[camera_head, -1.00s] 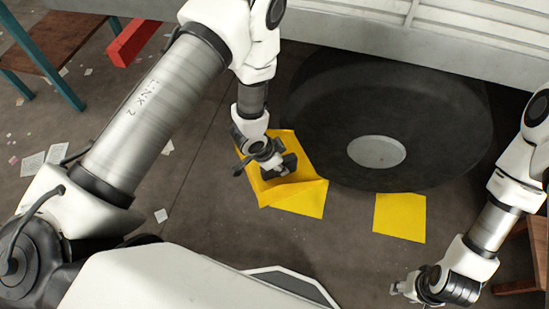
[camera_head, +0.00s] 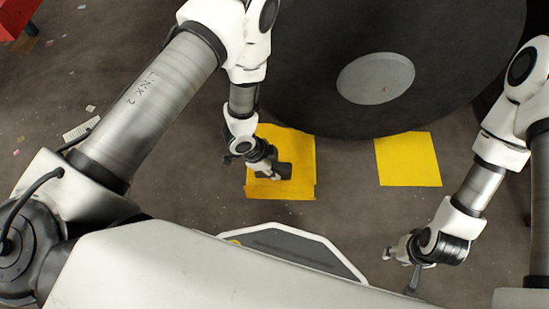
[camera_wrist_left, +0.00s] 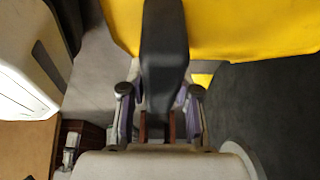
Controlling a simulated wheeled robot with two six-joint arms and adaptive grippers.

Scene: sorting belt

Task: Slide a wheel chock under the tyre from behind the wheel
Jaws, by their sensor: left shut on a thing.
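A yellow wheel chock (camera_head: 302,155) with a dark handle is at the left lower edge of the big dark tyre (camera_head: 445,75), which has a grey hub (camera_head: 376,78). My left gripper (camera_head: 268,168) is shut on the chock's dark handle (camera_wrist_left: 164,50), seen in the left wrist view. The chock's far edge meets or overlaps the tyre's outline; I cannot tell whether they touch or whether the chock rests on the floor. My right gripper (camera_head: 400,262) is empty, low at the right, away from the chock; its finger opening is unclear.
The dark floor (camera_head: 180,190) left of the chock is mostly clear, with scattered paper scraps (camera_head: 80,130). A red object (camera_head: 18,18) is at the top left.

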